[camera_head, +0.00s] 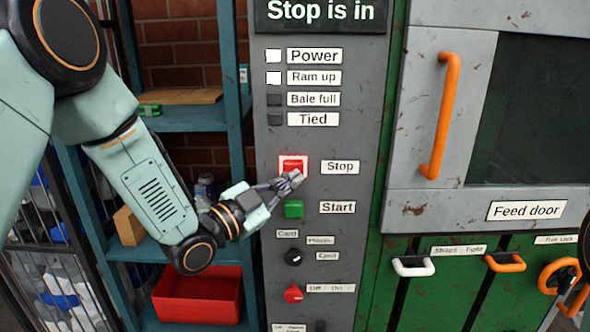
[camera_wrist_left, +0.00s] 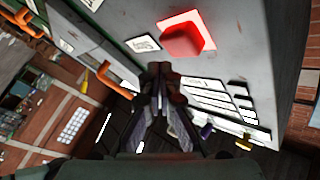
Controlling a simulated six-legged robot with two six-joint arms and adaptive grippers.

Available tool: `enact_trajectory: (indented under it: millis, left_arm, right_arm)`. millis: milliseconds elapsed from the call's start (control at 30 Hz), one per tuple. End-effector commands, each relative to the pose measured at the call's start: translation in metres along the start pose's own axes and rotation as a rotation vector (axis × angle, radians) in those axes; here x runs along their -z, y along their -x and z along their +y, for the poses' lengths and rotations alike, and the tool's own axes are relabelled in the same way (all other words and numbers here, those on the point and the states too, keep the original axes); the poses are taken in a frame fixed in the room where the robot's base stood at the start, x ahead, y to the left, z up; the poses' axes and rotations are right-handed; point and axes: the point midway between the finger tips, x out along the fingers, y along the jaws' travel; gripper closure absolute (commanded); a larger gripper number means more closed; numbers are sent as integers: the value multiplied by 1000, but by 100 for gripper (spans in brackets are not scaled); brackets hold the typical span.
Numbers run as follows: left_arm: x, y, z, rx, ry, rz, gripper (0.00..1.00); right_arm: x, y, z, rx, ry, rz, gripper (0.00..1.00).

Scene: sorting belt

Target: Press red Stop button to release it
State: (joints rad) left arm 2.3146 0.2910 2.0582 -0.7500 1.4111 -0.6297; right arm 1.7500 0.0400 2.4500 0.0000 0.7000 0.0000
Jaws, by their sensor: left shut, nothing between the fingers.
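The red Stop button (camera_head: 293,164) sits in a lit white-and-red surround on the grey control panel, left of its "Stop" label (camera_head: 340,168). My left gripper (camera_head: 294,177) is shut and empty, with its fingertips at the lower edge of the button in the head view. In the left wrist view the red button (camera_wrist_left: 183,41) shows beyond and above the shut fingertips (camera_wrist_left: 160,72). I cannot tell whether the fingertips touch it. A sign (camera_head: 320,12) at the top reads "Stop is in". My right gripper is not clearly in view.
The green Start button (camera_head: 293,209) is just below the gripper. A black knob (camera_head: 293,257) and a red knob (camera_head: 293,293) are lower on the panel. The feed door's orange handle (camera_head: 439,115) is at the right. Shelves with a red bin (camera_head: 197,297) stand at the left.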

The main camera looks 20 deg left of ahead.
Motion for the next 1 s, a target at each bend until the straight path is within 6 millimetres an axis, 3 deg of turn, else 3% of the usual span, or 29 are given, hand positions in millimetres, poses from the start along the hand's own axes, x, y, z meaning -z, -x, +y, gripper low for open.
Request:
enact_trajectory:
  millis: [1000]
  left_arm:
    - [-4, -7, -4, 0, 0, 0, 100]
  right_arm:
    - [0, -2, 0, 0, 0, 0, 60]
